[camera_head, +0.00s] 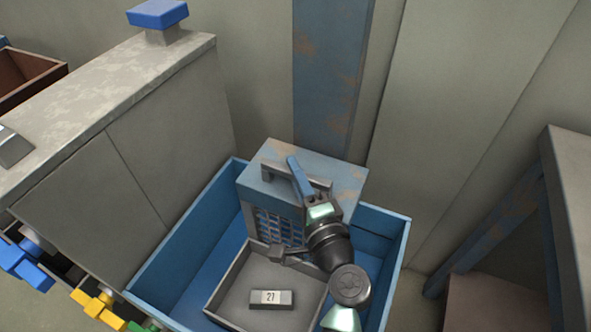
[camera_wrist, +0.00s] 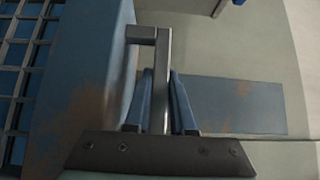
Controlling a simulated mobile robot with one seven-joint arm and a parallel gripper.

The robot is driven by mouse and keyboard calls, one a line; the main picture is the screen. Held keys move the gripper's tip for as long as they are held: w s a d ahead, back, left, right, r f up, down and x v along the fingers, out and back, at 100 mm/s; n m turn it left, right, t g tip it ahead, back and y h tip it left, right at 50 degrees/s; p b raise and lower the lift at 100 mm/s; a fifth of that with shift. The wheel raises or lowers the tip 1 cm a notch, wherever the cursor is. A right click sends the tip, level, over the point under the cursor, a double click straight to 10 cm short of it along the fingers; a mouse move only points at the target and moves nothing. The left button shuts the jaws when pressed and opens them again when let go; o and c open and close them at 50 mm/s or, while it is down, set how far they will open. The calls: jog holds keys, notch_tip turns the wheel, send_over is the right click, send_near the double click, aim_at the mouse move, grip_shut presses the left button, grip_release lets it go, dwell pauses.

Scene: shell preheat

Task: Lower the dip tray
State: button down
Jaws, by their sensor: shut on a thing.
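A grey tray (camera_head: 226,293), likely the dip tray, sits low inside a large blue open tank (camera_head: 178,245). A block marked 27 (camera_head: 271,299) lies in it. Behind the tray stands a worn blue housing (camera_head: 337,183) with a grille and a grey bar handle (camera_head: 272,170) on top. My gripper (camera_head: 298,172) is at this handle. In the wrist view the blue fingers (camera_wrist: 162,78) are shut on either side of the grey handle bar (camera_wrist: 163,60). My arm hides part of the tray's right side and the housing's front.
A grey counter (camera_head: 110,95) with a blue-topped knob (camera_head: 158,14) stands at the left. Yellow and blue pieces (camera_head: 96,305) show below it. A rusty blue post (camera_head: 331,75) rises behind the tank. A table frame (camera_head: 560,190) stands at the right.

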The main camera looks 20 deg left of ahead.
notch_tip(320, 180, down, 6)
jog(key=b, duration=0.3)
jog(key=shift+r, duration=0.15)
jog(key=c, duration=0.8)
grip_release()
jog(key=shift+o, duration=0.2)
jog(key=shift+s+d, duration=0.15)
jog(key=p+v, duration=0.2)
jog(key=v, duration=1)
jog(key=shift+s+d, duration=0.2)
jog(key=shift+d, duration=0.05)
